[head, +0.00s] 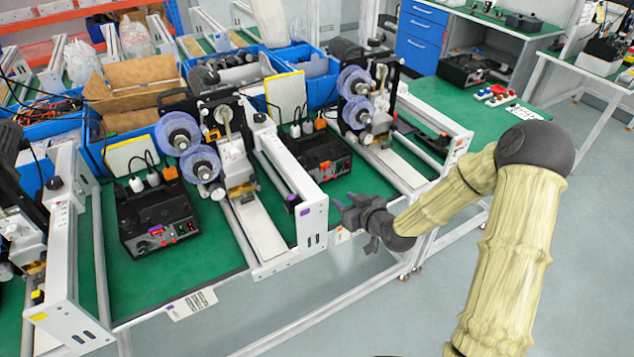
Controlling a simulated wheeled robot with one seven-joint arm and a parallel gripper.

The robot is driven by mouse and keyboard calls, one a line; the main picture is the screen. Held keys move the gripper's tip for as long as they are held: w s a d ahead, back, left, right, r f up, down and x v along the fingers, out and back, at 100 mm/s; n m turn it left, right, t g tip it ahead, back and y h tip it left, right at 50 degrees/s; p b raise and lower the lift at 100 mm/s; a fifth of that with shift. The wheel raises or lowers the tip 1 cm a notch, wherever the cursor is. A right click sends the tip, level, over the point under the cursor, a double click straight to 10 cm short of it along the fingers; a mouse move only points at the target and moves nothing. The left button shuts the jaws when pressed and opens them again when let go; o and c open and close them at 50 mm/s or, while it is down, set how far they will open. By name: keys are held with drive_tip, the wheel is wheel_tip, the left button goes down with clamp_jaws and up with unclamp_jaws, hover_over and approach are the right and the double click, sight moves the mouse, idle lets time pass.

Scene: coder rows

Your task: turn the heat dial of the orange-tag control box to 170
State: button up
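A black control box (318,153) sits on the green bench between the two coder machines. A small orange tag (325,168) shows on its front. Its heat dial and reading are too small to make out. A second black control box (158,218) stands further left, with a red display and a small purplish mark on its front. My gripper (341,207) is in front of the bench edge, to the lower right of the orange-tag box and apart from it. It points left and nothing shows in it. Its fingers are too small and dark to tell open from shut.
A white machine frame (290,190) stands between the two boxes, its end near my gripper. Coder machines with blue reels (188,145) rise beside the boxes. Blue bins (300,65) line the back. Grey floor (575,270) is free at the right.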

drive_tip(key=shift+w, duration=0.1)
drive_tip(key=p+x, duration=0.3)
drive_tip(key=x, duration=1.4)
drive_tip(key=shift+a+f, duration=0.1)
drive_tip(key=shift+a, duration=0.1)
drive_tip(key=shift+d, duration=0.1)
drive_tip(key=shift+c, duration=0.4)
drive_tip(key=c, duration=0.6)
